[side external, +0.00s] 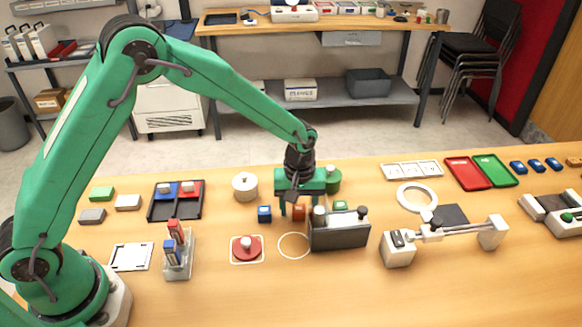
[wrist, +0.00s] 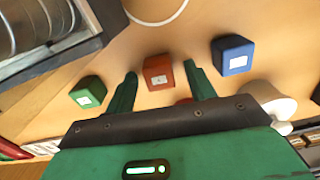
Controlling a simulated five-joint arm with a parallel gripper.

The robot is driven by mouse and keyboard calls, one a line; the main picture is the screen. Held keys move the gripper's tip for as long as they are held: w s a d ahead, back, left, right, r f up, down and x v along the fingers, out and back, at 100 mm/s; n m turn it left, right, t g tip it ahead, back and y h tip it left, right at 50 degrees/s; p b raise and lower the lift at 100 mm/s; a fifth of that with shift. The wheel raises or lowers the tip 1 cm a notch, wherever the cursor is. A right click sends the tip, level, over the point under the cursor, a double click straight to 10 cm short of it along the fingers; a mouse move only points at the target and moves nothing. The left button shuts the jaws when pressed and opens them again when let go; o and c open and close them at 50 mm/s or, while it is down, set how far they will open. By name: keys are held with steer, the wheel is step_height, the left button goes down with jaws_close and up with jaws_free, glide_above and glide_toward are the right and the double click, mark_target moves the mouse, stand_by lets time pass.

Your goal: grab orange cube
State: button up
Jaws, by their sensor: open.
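The orange cube (side external: 299,212) sits on the wooden table, and in the wrist view the same cube (wrist: 158,72) is reddish-orange with a white label on top. My gripper (side external: 301,208) is over it, pointing down. In the wrist view my gripper (wrist: 161,70) is open, with one green finger on either side of the cube and a gap showing at each side. I cannot tell how far the fingertips are above the table. A blue cube (side external: 264,213) stands to the left and a green cube (side external: 340,206) to the right, partly behind a grey device.
The grey device (side external: 338,235) with knobs stands close in front of the cubes, near my right finger. A white ring (side external: 293,245) and a red knob on a square pad (side external: 246,248) lie in front. A white round jar (side external: 245,187) stands behind left.

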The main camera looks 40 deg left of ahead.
mark_target(299, 207)
steer(key=c, duration=1)
steer(key=shift+r, duration=0.1)
steer(key=shift+c, duration=0.2)
step_height(299, 207, up, 10)
stand_by(0.4)
